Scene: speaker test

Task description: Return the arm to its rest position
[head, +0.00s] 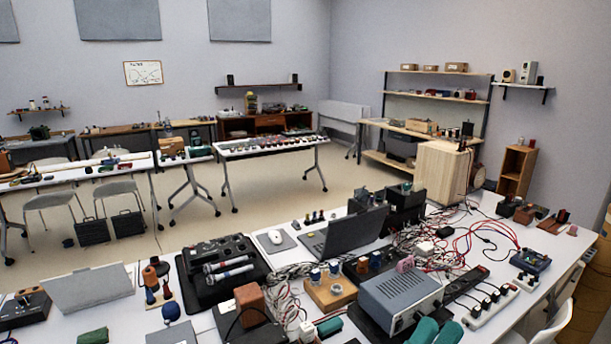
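My gripper is not in the head view, and I see no part of my arm that I can be sure of. Whether the gripper holds anything is hidden from me. The near white table (290,208) fills the lower part of the head view and is crowded with equipment.
On the table stand a laptop (345,235), a grey-blue box instrument (400,298), a black tray with microphones (222,268), power strips (490,305) and tangled cables (455,243). A wooden speaker cabinet (441,170) stands behind. Open floor (275,190) lies between the tables.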

